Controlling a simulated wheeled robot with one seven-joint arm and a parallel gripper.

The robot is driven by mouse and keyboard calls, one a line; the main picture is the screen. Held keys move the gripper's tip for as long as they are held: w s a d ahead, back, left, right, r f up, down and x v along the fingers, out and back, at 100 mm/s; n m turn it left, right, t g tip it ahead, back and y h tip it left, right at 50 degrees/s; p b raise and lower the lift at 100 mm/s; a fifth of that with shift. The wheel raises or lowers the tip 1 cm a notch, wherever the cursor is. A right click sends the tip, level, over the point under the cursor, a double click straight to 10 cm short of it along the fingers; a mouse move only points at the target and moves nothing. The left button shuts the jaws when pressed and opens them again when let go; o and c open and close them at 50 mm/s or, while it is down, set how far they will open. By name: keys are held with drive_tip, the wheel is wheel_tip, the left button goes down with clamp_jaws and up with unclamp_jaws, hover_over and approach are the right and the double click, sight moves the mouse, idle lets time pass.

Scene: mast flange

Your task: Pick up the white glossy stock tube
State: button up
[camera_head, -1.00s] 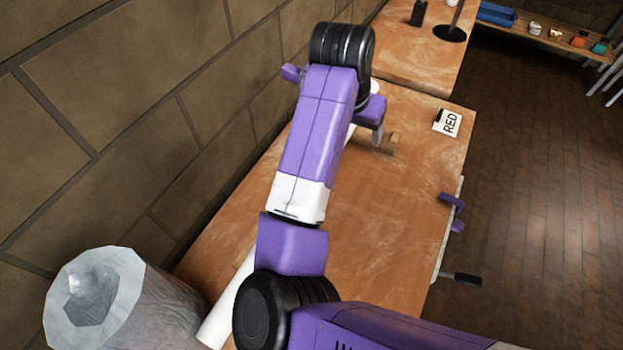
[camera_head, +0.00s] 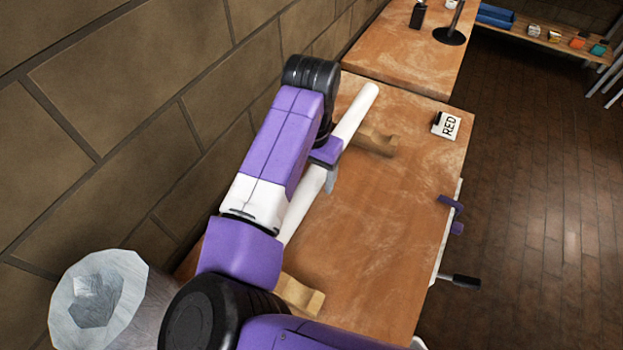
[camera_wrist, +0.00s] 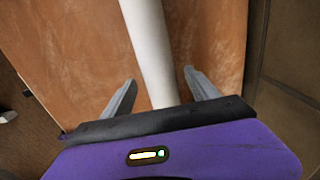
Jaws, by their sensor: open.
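The white glossy tube (camera_head: 350,123) lies along the table by the wall, its near end hidden behind my arm. In the wrist view the tube (camera_wrist: 150,45) runs between the two grey fingers of my gripper (camera_wrist: 159,77), which are open with a gap on each side. In the head view my gripper (camera_head: 330,172) is at the middle stretch of the tube, mostly hidden by the arm. A wooden cradle (camera_head: 376,141) is at the tube's far part, and another wooden cradle (camera_head: 302,294) shows at its near part.
The brick wall (camera_head: 150,130) runs close along the left. A grey bin (camera_head: 100,300) stands at the near left. A clamp-like fitting (camera_head: 455,240) sits at the right edge. The table middle is clear.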

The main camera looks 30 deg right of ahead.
drive_tip(key=shift+f, duration=0.35)
drive_tip(key=shift+c, duration=0.4)
clamp_jaws()
drive_tip(key=shift+r, duration=0.15)
